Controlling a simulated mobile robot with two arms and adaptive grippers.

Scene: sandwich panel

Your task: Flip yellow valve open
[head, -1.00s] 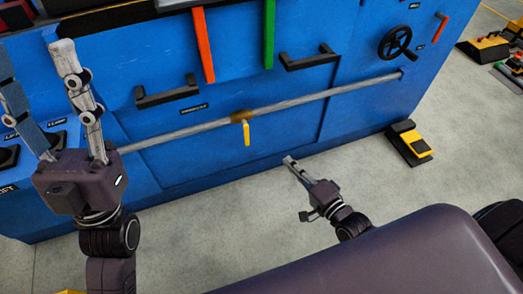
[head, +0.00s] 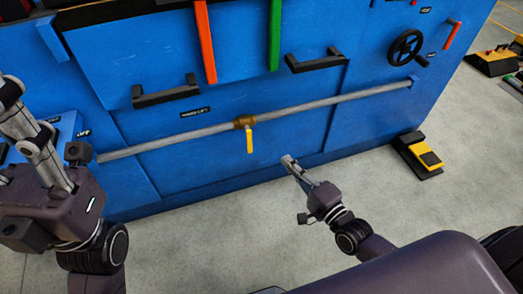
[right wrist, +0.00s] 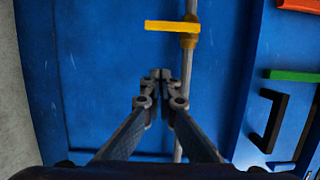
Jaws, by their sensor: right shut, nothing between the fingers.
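The yellow valve handle (head: 250,141) hangs straight down from a brass valve body (head: 244,122) on the grey pipe (head: 320,103), across the pipe. In the right wrist view the yellow handle (right wrist: 172,26) sticks out left from the pipe (right wrist: 188,60), beyond my fingertips. My right gripper (head: 289,161) is shut and empty, to the right of and a little below the handle in the head view, apart from it. Its fingertips (right wrist: 160,75) meet in the right wrist view. My left gripper (head: 12,90) is at the left edge, partly cut off, with its fingers apparently spread.
The blue panel (head: 215,165) carries black handles (head: 166,92), an orange bar (head: 205,40), a green bar (head: 274,35), a black handwheel (head: 406,47) and a red lever (head: 452,34). A yellow-black pedal (head: 418,155) stands on the floor at right. Open floor lies before the panel.

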